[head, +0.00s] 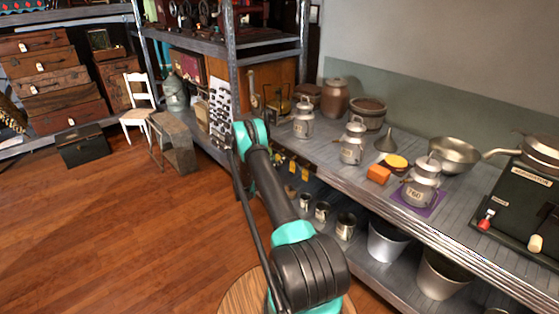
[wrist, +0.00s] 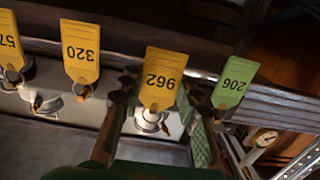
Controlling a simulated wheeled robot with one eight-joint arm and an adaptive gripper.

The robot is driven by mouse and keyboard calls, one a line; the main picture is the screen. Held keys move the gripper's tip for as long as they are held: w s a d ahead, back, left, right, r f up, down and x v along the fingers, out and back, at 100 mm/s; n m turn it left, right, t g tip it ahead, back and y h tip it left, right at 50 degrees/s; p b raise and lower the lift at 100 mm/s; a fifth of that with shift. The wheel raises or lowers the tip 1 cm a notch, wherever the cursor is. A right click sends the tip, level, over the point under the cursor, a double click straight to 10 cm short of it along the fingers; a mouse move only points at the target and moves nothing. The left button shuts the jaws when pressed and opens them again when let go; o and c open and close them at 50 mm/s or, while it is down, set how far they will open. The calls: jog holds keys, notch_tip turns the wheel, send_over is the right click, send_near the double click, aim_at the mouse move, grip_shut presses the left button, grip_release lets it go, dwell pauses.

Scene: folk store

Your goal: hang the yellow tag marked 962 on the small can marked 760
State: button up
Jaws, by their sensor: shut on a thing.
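The yellow tag marked 962 (wrist: 161,76) is between the two fingers of my gripper (wrist: 162,95) in the wrist view. The fingers are shut on its side edges. It is in line with the other tags, and its eyelet end is at a hook on the shelf edge. The small can marked 760 (head: 422,187) is a grey metal milk can with a lid, upright on a purple mat (head: 434,209) on the shelf at right in the head view. The can is well apart from my gripper, which is hidden behind my arm in the head view.
A yellow tag marked 320 (wrist: 80,50) and a green tag marked 206 (wrist: 235,82) hang either side. An orange block (head: 378,174), a yellow-topped round thing (head: 397,162) and another milk can (head: 352,142) stand near the 760 can. A funnel (head: 386,141) is behind.

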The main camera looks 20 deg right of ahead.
jog(key=shift+s+a, duration=0.1)
jog(key=shift+a, duration=0.15)
jog(key=shift+s+a+r, duration=0.15)
jog(key=shift+s+a, duration=0.05)
jog(key=shift+a, duration=0.3)
jog(key=shift+s+a+r, duration=0.15)
jog(key=shift+a+r, duration=0.05)
jog(key=shift+a, duration=0.35)
jog(key=shift+s+a+r, duration=0.15)
jog(key=shift+s+a, duration=0.05)
jog(key=shift+a, duration=0.3)
dwell(0.4)
